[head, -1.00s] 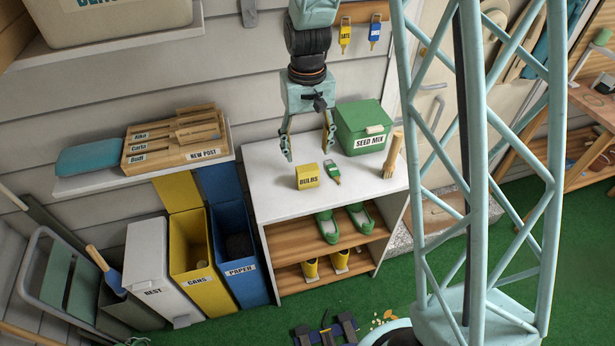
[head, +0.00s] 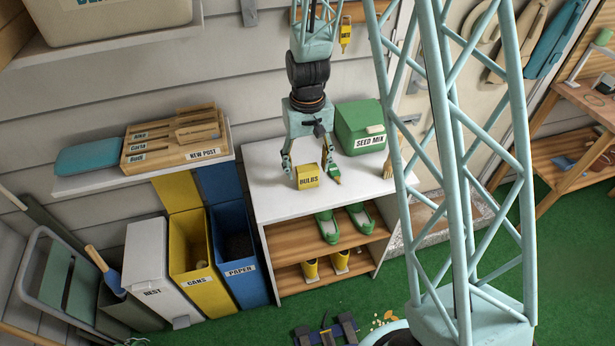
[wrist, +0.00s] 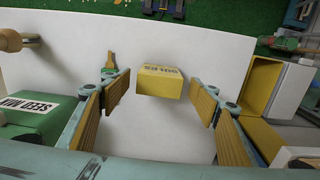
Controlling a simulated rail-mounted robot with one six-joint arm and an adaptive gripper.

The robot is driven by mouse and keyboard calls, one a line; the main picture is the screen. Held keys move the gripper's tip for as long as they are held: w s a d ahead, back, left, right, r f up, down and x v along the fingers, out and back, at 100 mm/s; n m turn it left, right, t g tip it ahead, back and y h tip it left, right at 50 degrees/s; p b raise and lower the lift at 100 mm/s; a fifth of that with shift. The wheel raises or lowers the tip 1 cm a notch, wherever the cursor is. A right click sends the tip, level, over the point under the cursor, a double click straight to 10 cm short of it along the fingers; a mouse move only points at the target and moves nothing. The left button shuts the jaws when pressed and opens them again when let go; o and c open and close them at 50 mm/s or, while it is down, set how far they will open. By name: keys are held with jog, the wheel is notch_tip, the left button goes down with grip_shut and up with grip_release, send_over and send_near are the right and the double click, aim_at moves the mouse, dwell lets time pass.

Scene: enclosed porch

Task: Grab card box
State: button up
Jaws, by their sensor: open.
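A small yellow card box labelled BULBS (head: 308,177) stands on the white top of a shelf unit (head: 270,205). In the wrist view the box (wrist: 160,83) appears between the two finger tips, a little beyond them. My gripper (head: 307,166) points down with its fingers spread wide and sits just above and behind the box in the head view. In the wrist view my gripper (wrist: 160,92) is empty, with no finger seen touching the box. How far the tips are above the surface is hard to tell.
A small green-handled item (head: 335,174) lies close to the box's right, near one finger. A green SEED MIX box (head: 360,126) and a wooden brush (head: 390,160) stand further right. Bins (head: 235,265) stand left of the unit. The white top is clear left of the box.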

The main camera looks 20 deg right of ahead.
aim_at(308, 177)
jog(key=shift+f, duration=0.15)
jog(key=shift+f, duration=2.45)
jog(key=shift+c, duration=0.7)
jog(key=c, duration=0.6)
jog(key=shift+c, duration=0.2)
